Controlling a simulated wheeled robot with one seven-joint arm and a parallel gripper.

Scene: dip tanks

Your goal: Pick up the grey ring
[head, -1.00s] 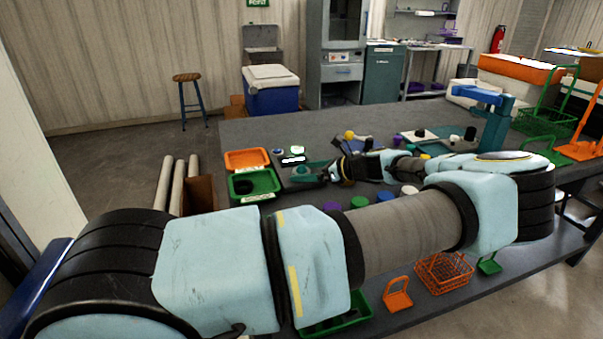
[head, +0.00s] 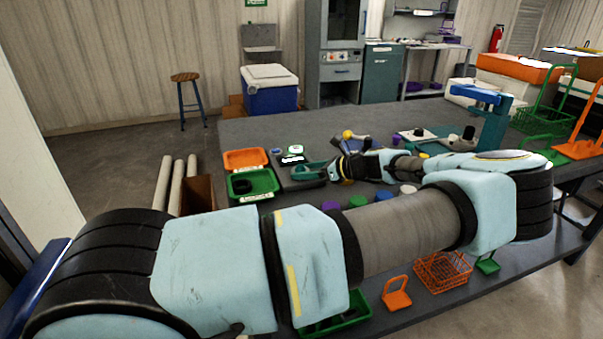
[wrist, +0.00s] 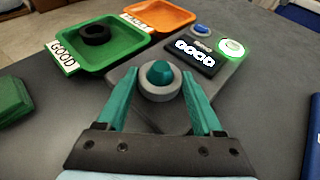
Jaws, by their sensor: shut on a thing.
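The grey ring (wrist: 160,92) sits around a teal dome-topped post (wrist: 160,73) on a grey device base (wrist: 221,88). My gripper (wrist: 160,84) has its teal fingers on the left and right sides of the ring and is shut on it. The ring looks level, and the post shows through its hole. Whether its underside touches the base cannot be told. In the head view my gripper (head: 318,168) is at the device near the table's left end, and the ring is too small to make out there.
The device carries a lit display (wrist: 195,56), a glowing green button (wrist: 231,48) and a blue button (wrist: 202,30). A green tray (wrist: 62,60) labelled GOOD holds a black ring (wrist: 96,34). An orange tray (wrist: 165,15) stands beside it. A blue object (wrist: 305,135) is at right.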

